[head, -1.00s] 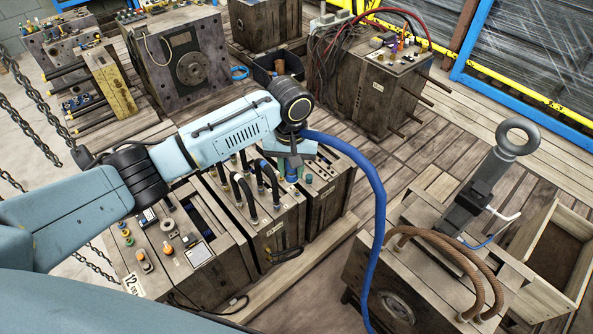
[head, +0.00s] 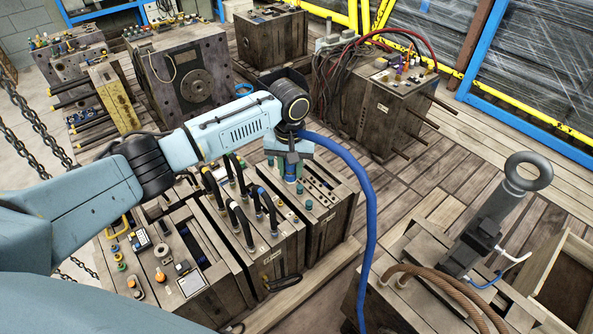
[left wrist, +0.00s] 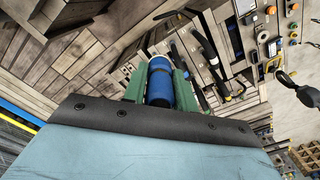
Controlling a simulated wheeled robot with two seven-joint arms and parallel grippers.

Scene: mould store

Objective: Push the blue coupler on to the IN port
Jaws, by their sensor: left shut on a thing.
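My left gripper (head: 291,177) is over the top of a wooden-toned mould block (head: 330,225) in the middle of the head view. Its green fingers are shut on the blue coupler (left wrist: 159,82), which shows between them in the left wrist view. A blue hose (head: 372,215) runs from the coupler to the right and down. The coupler's lower end is hidden, so I cannot tell whether it touches a port. The IN port cannot be made out. Small blue-green fittings (head: 308,205) stand on the block beside the gripper. My right gripper is not in view.
Black looped hoses (head: 240,215) stand close left of the gripper. A block with brown hoses (head: 445,288) and a grey lifting eye (head: 528,172) stands at the right. A block with red and dark cables (head: 385,95) is behind. Plank floor (head: 440,165) is clear between them.

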